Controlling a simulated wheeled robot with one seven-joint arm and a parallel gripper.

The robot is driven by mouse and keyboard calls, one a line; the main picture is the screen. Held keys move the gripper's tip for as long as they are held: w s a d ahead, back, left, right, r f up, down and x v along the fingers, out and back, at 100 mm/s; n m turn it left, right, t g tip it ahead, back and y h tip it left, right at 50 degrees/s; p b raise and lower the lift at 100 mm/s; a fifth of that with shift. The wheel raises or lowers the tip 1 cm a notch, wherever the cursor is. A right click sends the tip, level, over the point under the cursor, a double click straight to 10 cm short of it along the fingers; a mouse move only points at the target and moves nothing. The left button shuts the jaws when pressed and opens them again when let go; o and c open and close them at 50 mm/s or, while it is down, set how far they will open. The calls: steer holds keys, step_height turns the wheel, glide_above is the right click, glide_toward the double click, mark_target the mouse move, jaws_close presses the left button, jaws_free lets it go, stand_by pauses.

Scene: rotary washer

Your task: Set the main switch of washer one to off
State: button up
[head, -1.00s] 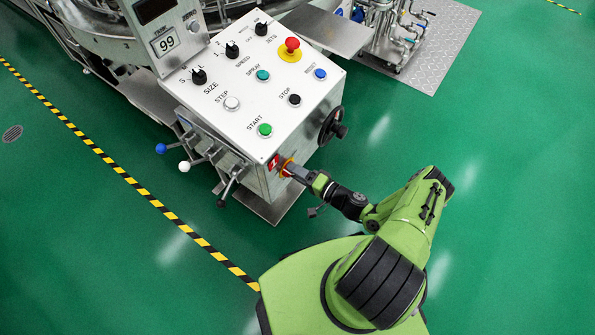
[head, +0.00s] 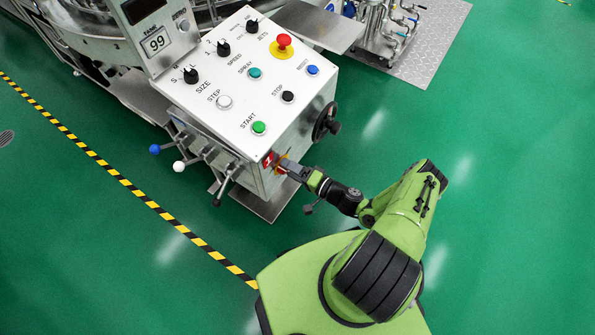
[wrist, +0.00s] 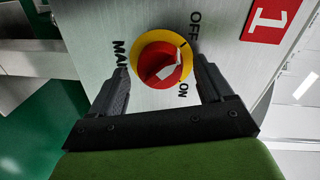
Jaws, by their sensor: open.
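The main switch (wrist: 160,65) is a red rotary knob on a yellow round plate, on the side face of the washer's control box. A red label with a white "1" (wrist: 269,17) is beside it. In the wrist view OFF is printed at the upper right, ON at the lower right and MAIN at the left. The knob's white mark faces the lower right, roughly toward ON. My gripper (wrist: 163,88) is open, with one finger on each side of the knob; I cannot tell whether they touch it. In the head view my gripper (head: 287,166) partly hides the switch.
The control box top (head: 240,85) carries several buttons and knobs and a red emergency stop (head: 284,41). A black handwheel (head: 326,122) sticks out near my gripper. Levers with ball ends (head: 180,166) project at the left. Green floor (head: 480,230) is clear at the right.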

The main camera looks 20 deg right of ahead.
steer(key=p+v, duration=0.1)
steer(key=v, duration=1.4)
steer(key=shift+s+d, duration=0.25)
steer(key=shift+s, duration=0.05)
steer(key=w+a+r+n+g+h+p, duration=0.1)
steer(key=w+r+n+g+h+p, duration=0.3)
steer(key=r, duration=1.1)
steer(key=a+r+n+g+p, duration=0.25)
steer(key=r+n+g, duration=0.4)
steer(key=r, duration=0.95)
steer(key=s+a+r+m+t+h+p, duration=0.1)
steer(key=s+a+r+h+p, duration=0.1)
steer(key=s+r, duration=0.5)
steer(key=s+a+r+m+t+h+p, duration=0.1)
steer(key=s+a+r+h+p, duration=0.1)
steer(key=s+r, duration=0.5)
step_height(320, 180, up, 6)
steer(key=shift+a+r+h, duration=0.2)
steer(key=shift+a+h, duration=0.7)
steer(key=shift+a, duration=0.05)
